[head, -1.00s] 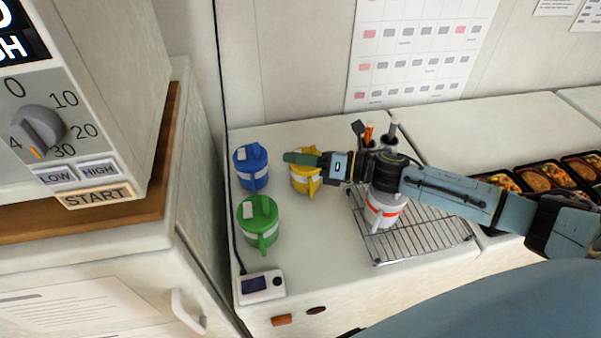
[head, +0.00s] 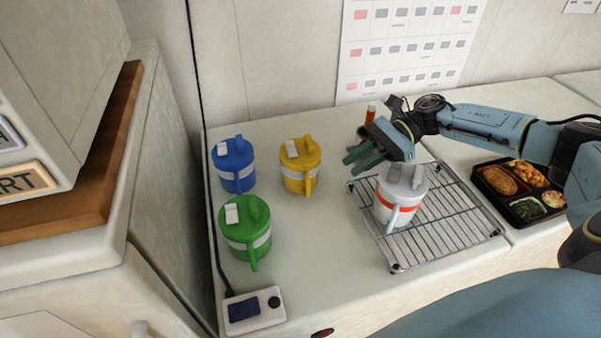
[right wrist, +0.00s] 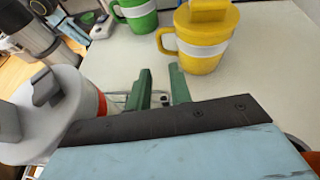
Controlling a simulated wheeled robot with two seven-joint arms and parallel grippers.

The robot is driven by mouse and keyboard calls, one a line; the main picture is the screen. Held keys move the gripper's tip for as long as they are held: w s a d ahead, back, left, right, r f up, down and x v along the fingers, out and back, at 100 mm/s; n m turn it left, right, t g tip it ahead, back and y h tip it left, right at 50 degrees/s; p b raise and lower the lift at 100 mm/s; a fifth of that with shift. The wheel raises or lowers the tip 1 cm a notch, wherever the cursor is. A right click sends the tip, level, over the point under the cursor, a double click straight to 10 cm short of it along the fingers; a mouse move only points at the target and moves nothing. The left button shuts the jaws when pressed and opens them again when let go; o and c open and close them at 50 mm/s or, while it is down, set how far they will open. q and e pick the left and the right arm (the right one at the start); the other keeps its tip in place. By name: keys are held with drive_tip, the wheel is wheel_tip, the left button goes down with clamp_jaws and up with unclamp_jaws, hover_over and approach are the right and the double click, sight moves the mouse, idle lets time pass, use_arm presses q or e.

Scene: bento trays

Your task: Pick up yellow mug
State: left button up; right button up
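The yellow mug (head: 300,168) has a lid and a white band and stands upright on the counter, between the blue mug and the wire rack. It also shows at the top right of the right wrist view (right wrist: 205,40). My right gripper (head: 356,161) is to the right of the yellow mug, apart from it, with its green fingers pointing toward it. In the right wrist view its two fingers (right wrist: 158,85) are spread with nothing between them. My left gripper is not in view.
A blue mug (head: 233,163) and a green mug (head: 246,226) stand left of it. A white mug with an orange band (head: 398,202) stands on the wire rack (head: 445,235), close to my right gripper. A bento tray (head: 521,214) lies to the right. A small device (head: 253,311) sits at the front.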

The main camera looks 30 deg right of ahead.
approach(310, 188)
drive_tip(key=a+f, duration=0.2)
drive_tip(key=shift+w+a+f+p, duration=0.2)
drive_tip(key=shift+w+f+p, duration=0.15)
drive_tip(key=shift+w+f, duration=0.05)
drive_tip(key=x, duration=0.1)
drive_tip(key=p+x, duration=0.1)
drive_tip(key=x, duration=0.3)
drive_tip(key=shift+a+r, duration=0.1)
drive_tip(key=shift+r, duration=0.3)
drive_tip(key=shift+a+f, duration=0.2)
drive_tip(key=shift+c, duration=0.3)
drive_tip(key=shift+w, duration=0.1)
clamp_jaws()
drive_tip(key=shift+r, duration=0.1)
